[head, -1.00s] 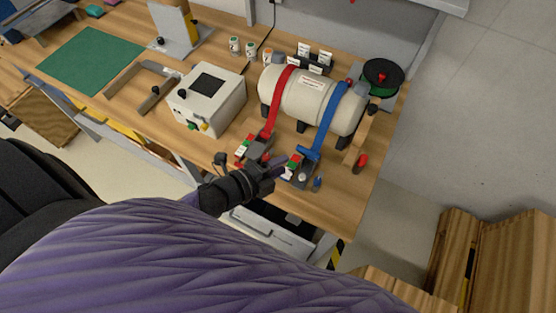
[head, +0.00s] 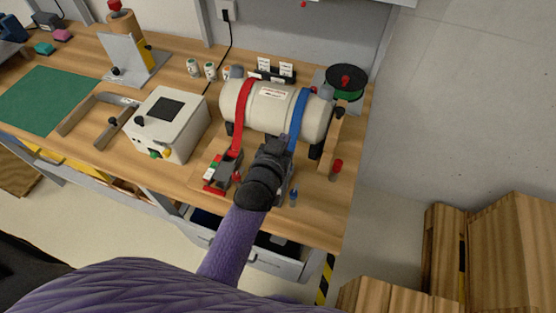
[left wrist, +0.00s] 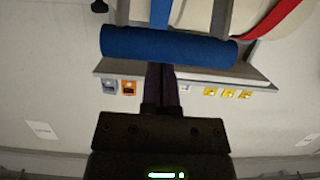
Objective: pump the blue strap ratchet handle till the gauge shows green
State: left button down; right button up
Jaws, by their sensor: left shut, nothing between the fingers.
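The blue strap (head: 298,120) runs over a cream tank (head: 265,110) on the bench. My left gripper (head: 274,153) is over the blue ratchet at the tank's front, hiding most of the ratchet and its gauge. In the left wrist view, the blue handle grip (left wrist: 165,45) lies crosswise at the tips of my left gripper (left wrist: 161,72). Its fingers are shut together with nothing between them. The tips meet or pass behind the grip; I cannot tell whether they touch it. My right gripper is not in view.
A red strap (head: 242,115) with its own ratchet (head: 222,172) is just left of my gripper. A white box (head: 166,125) stands farther left. A red-topped peg (head: 336,170) and a small blue-topped piece (head: 293,197) are to the right. An open drawer (head: 285,265) is below.

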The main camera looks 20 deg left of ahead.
pick_arm(q)
jog(key=s+f, duration=0.2)
jog(key=s, duration=0.1)
jog(key=shift+s+f, duration=0.15)
jog(key=shift+f, duration=0.05)
